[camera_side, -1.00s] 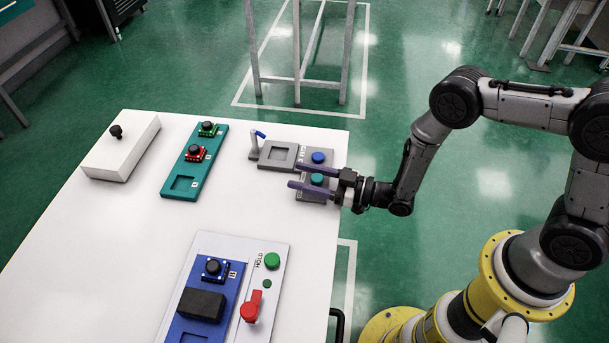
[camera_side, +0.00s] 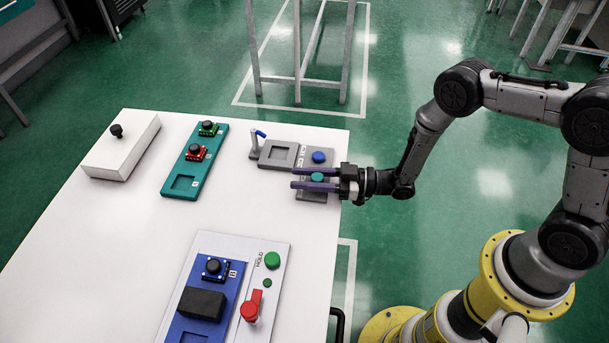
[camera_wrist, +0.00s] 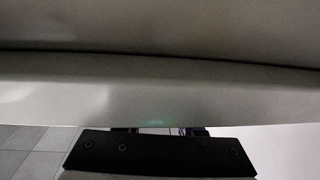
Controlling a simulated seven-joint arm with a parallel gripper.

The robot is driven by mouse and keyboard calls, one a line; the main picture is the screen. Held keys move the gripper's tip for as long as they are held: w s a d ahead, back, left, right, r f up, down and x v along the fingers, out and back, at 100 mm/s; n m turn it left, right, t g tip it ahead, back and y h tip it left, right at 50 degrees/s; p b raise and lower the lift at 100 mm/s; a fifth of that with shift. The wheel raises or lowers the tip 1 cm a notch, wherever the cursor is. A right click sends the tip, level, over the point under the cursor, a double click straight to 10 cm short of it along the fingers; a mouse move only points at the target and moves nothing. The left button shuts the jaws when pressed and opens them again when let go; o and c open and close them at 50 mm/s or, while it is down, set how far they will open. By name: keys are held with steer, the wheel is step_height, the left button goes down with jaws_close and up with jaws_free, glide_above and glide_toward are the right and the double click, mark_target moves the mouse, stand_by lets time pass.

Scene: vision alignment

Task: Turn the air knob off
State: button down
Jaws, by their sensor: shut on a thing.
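A grey panel (camera_side: 283,153) lies at the table's far right corner in the side view. It carries a blue round knob (camera_side: 319,157) and a teal round knob (camera_side: 317,177). My gripper (camera_side: 295,178) reaches in from the right, level over the panel, with its two long purple fingers on either side of the teal knob. It is shut on the teal knob. Labels beside the knobs are too small to read, so I cannot tell which is the air knob. The wrist view shows mostly blurred grey surfaces and my dark gripper body, with the knob hidden.
A blue-tipped lever (camera_side: 258,142) stands at the panel's left. A teal board (camera_side: 180,183) with red and green modules and a white box (camera_side: 120,150) lie further left. A white panel (camera_side: 272,288) with a red handle (camera_side: 251,305) sits in front. The table's (camera_side: 80,250) left front is clear.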

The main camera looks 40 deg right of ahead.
steer(key=shift+s+a+n+g+y, duration=0.1)
steer(key=shift+s+n+g+y, duration=0.15)
steer(key=shift+n+g+y, duration=1)
steer(key=shift+s+a+n+g+y, duration=0.15)
steer(key=shift+n+g+y, duration=0.3)
steer(key=shift+n+g, duration=0.9)
steer(key=shift+s+m+g, duration=0.1)
steer(key=shift+m+g, duration=0.2)
steer(key=shift+g, duration=0.3)
steer(key=c, duration=0.5)
jaws_free()
steer(key=v, duration=1.3)
steer(key=shift+s+d, duration=0.15)
steer(key=shift+d, duration=0.25)
